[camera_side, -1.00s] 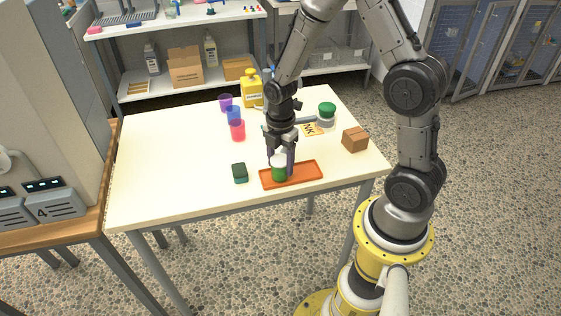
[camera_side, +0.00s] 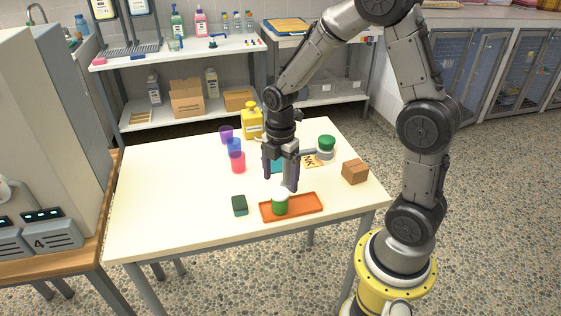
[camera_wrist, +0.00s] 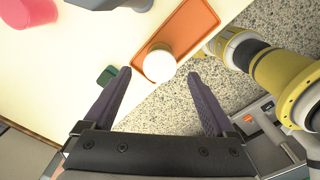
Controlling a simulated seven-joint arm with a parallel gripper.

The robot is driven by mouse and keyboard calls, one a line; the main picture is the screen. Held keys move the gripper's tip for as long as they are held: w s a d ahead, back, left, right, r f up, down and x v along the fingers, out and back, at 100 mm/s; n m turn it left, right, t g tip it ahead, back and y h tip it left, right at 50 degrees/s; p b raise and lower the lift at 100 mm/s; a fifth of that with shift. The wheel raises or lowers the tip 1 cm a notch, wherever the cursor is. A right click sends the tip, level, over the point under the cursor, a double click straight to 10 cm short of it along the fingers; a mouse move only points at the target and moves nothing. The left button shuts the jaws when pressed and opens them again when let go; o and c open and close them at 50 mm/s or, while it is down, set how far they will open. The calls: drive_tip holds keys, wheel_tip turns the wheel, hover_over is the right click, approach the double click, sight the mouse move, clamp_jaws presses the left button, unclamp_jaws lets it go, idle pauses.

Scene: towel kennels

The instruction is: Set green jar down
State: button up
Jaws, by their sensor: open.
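The green jar (camera_side: 280,205) with a white lid stands upright on the left part of the orange tray (camera_side: 306,205). In the wrist view only its round white lid (camera_wrist: 159,66) shows, over the tray (camera_wrist: 190,28). My gripper (camera_side: 280,187) is open and empty, above and a little behind the jar. In the wrist view the two fingers (camera_wrist: 160,85) are spread wide, with the lid ahead of and between their tips, and no contact shows.
A dark green sponge (camera_side: 239,205) lies left of the tray. Purple, blue and pink cups (camera_side: 238,162) stand behind it. A yellow bottle (camera_side: 252,122), a green-lidded jar (camera_side: 326,147), a card (camera_side: 312,160) and a brown box (camera_side: 355,171) are farther back or right. The table's left side is clear.

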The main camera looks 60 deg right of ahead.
drive_tip(key=s+a+r+m+t, duration=0.1)
drive_tip(key=s+a+r+m, duration=0.1)
drive_tip(key=s+r+m, duration=0.35)
drive_tip(key=s+a+r+m+t, duration=0.2)
drive_tip(key=r+m, duration=0.1)
drive_tip(key=r, duration=0.6)
drive_tip(key=s+a+r+m+t, duration=0.2)
drive_tip(key=s+m, duration=0.6)
drive_tip(key=shift+a+t, duration=0.3)
drive_tip(key=shift+r, duration=0.1)
